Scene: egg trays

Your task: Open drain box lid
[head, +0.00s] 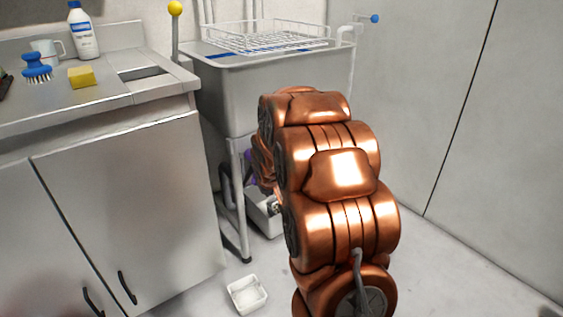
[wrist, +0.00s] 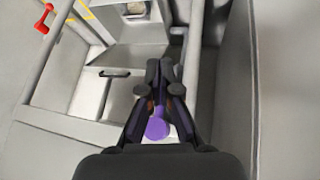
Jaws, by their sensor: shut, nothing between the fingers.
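A pale grey box (head: 266,222) stands on the floor under the sink in the head view, mostly hidden behind my copper arm. I take it to be the drain box; its lid cannot be made out there. The wrist view shows grey box-like surfaces (wrist: 82,95) with a dark slot, left of my fingers; I cannot tell which is the lid. My gripper (wrist: 162,68) is shut and empty, its dark fingers pointing toward these surfaces. A purple rounded piece (wrist: 157,130) shows between the finger bases. A bit of purple (head: 249,165) also shows beside my arm in the head view.
The steel sink (head: 225,90) on legs holds a white wire rack (head: 265,37). A counter with cabinets (head: 130,200) stands left, a wall right. A small white tray (head: 247,294) lies on the floor. A red handle (wrist: 44,18) is at the wrist view's upper left.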

